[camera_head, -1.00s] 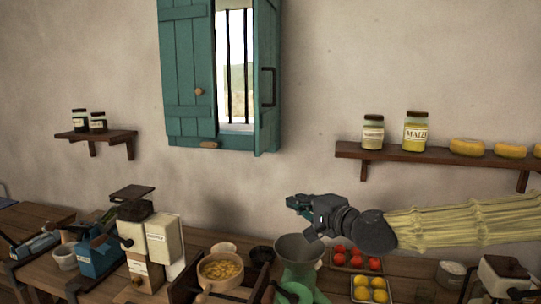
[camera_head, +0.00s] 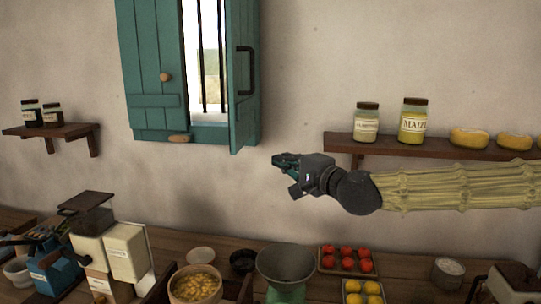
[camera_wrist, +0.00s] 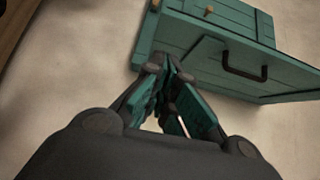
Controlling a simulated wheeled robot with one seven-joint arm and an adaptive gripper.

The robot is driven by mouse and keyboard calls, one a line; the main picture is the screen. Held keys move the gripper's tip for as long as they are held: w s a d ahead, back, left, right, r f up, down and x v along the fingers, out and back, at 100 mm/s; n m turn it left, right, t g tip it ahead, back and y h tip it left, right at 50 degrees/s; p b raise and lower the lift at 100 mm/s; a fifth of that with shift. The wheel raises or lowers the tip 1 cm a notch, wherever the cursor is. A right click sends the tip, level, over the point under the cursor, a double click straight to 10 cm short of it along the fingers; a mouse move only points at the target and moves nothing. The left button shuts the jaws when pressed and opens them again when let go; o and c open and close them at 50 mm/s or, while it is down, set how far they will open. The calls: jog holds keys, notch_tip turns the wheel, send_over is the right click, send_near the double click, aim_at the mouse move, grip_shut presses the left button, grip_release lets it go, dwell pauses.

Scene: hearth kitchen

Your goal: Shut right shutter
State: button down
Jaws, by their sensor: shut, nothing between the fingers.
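The right shutter (camera_head: 244,80) is a teal wooden panel with a dark bar handle (camera_head: 246,70). It stands swung out from the window at an angle. The left shutter (camera_head: 152,65) lies across the left part of the window, with a wooden knob on it. Bars and daylight show in the gap between them. My gripper (camera_head: 279,161) is shut and empty, below and to the right of the right shutter's lower corner, apart from it. In the wrist view the right shutter (camera_wrist: 215,60) and its handle (camera_wrist: 244,66) show beyond my shut fingers (camera_wrist: 172,85).
A shelf (camera_head: 345,142) with jars and yellow items is on the wall at right; a small shelf (camera_head: 75,131) is at left. Below, the counter (camera_head: 410,263) holds a grinder, bowls, a funnel and trays of produce. The wall between window and right shelf is bare.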

jog(key=p, duration=0.5)
send_near(239, 147)
jog(key=w, duration=0.4)
jog(key=shift+s+a+r+p, duration=0.15)
jog(key=shift+a+p, duration=0.2)
jog(key=shift+a, duration=0.75)
jog(key=shift+a, duration=0.2)
